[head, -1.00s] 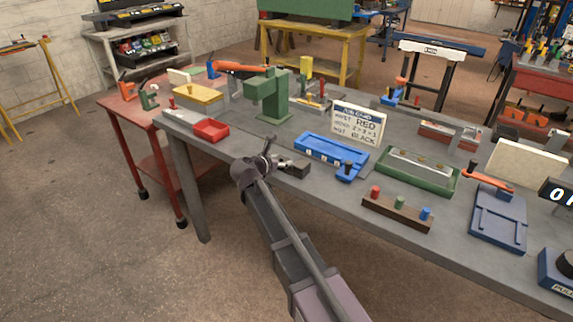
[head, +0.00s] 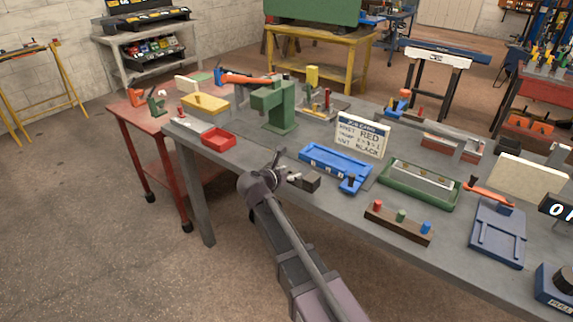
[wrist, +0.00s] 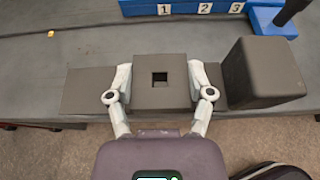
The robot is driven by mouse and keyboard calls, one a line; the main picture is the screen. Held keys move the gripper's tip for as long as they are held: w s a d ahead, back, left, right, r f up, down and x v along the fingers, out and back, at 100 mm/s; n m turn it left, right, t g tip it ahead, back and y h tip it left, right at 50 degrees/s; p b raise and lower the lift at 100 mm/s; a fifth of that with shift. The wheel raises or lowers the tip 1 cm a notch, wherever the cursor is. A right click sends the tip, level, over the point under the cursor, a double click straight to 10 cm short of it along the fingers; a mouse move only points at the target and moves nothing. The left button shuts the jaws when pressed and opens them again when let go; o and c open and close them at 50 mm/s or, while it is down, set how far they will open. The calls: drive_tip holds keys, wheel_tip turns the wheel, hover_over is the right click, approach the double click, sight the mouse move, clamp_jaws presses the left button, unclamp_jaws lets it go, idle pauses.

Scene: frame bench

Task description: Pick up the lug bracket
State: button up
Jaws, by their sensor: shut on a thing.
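The lug bracket (wrist: 160,82) is a dark grey piece with a raised block that has a square hole, and flat parts show left and right of it. In the wrist view my gripper (wrist: 160,84) is shut on the raised block, one finger on each side. A taller dark block (wrist: 265,73) stands at its right; I cannot tell whether it is part of the bracket. In the head view my gripper (head: 284,172) is at the bench's front edge, with a dark block (head: 304,181) beside it. My wrist hides most of the bracket there.
A blue numbered tray (head: 336,160) lies just behind on the grey bench (head: 250,160). A red tray (head: 218,138) is to the left. A wooden block with coloured pegs (head: 398,222) is to the right. A green press (head: 275,105) stands behind.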

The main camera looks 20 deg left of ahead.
drive_tip(key=s+d, duration=0.1)
drive_tip(key=s, duration=0.2)
drive_tip(key=s+d, duration=0.2)
drive_tip(key=s, duration=0.1)
drive_tip(key=s+d+r, duration=0.1)
drive_tip(key=s+d, duration=0.1)
drive_tip(key=shift+s+d+p, duration=0.15)
drive_tip(key=shift+s+p, duration=0.25)
